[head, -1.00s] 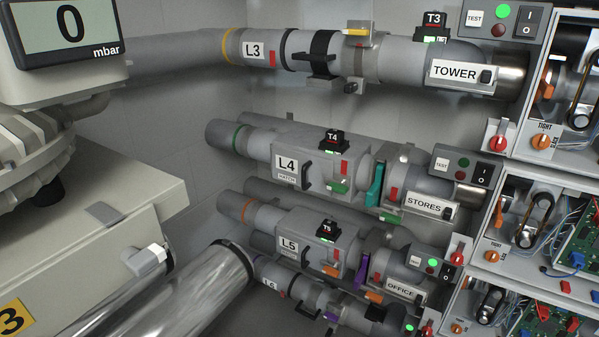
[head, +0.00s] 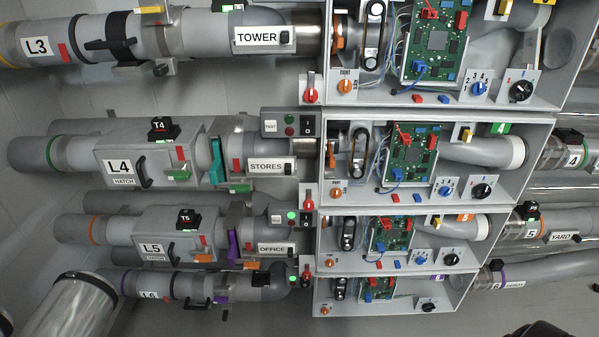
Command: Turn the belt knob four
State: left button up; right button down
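The blower box of line four (head: 437,202) is the second open grey box from the top, with a green 4 label (head: 500,128). Its small orange belt knob (head: 336,193) sits on a white plate at the lower left inside the box. A belt on two pulleys (head: 359,153) stands above the knob. The exact angle of the knob's pointer is too small to read. Neither of my grippers shows in the head view.
Similar boxes stand above and below, with orange knobs (head: 345,86) (head: 330,263). A red switch (head: 308,199) is just left of box four. A dark shape enters at bottom right.

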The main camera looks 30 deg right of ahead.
aim_at(336, 193)
jog(key=z, duration=1.25)
